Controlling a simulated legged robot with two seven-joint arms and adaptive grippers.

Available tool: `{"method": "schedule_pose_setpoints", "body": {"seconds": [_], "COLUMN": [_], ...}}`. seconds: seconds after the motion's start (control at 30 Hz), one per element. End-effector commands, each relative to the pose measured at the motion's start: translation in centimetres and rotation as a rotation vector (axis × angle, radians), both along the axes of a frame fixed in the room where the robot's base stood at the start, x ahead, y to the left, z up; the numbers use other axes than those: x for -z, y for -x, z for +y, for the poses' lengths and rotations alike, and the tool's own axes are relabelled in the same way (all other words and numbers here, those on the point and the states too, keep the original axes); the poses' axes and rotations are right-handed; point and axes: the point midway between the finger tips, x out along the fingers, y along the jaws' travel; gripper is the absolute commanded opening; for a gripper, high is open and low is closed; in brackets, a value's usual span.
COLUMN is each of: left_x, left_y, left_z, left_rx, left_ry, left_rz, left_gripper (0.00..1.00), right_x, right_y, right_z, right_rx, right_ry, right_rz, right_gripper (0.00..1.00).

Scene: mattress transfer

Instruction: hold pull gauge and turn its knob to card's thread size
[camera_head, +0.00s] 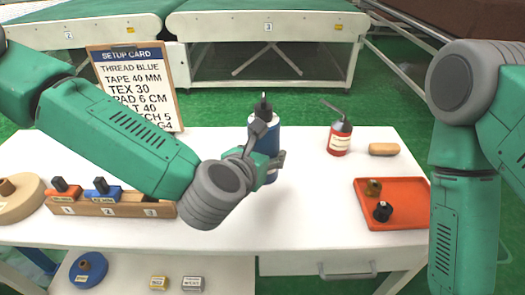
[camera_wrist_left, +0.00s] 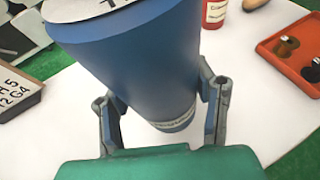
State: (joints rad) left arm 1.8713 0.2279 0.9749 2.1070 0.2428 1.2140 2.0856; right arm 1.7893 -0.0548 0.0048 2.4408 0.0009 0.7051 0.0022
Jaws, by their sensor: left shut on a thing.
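The pull gauge is a blue cylinder (camera_head: 270,138) with a pale upper band and a black knob-like top (camera_head: 263,108). It stands upright above the white table, and I cannot tell whether its base touches it. My left gripper (camera_head: 267,155) is shut on its body, fingers on either side. In the left wrist view the blue body (camera_wrist_left: 130,60) lies between the fingers (camera_wrist_left: 163,112), and its scale is not readable. The setup card (camera_head: 130,85) reads "THREAD BLUE", "TAPE 40 MM" and "TEX 30"; my left arm covers part of its lower lines. My right gripper is out of view.
A numbered wooden rack (camera_head: 125,210) with coloured blocks is at left. The table (camera_head: 310,215) is clear at front centre.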

Motion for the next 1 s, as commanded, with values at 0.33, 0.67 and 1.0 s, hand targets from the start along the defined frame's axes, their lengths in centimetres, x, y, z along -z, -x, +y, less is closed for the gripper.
{"method": "schedule_pose_setpoints", "body": {"seconds": [0.33,0.67,1.0], "left_x": [0.9,1.9,2.8], "left_y": [-0.1,-0.1,-0.1], "left_z": [0.1,0.0,0.0], "left_rx": [0.000,0.000,0.000], "left_ry": [0.003,0.002,0.002], "left_rz": [-0.004,-0.004,-0.004], "left_gripper": [0.00,0.00,0.00], "right_x": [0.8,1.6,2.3], "right_y": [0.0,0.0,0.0], "right_z": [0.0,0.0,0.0], "right_rx": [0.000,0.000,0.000], "right_ry": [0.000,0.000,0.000], "right_rz": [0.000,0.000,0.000], "right_gripper": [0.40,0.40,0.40]}}
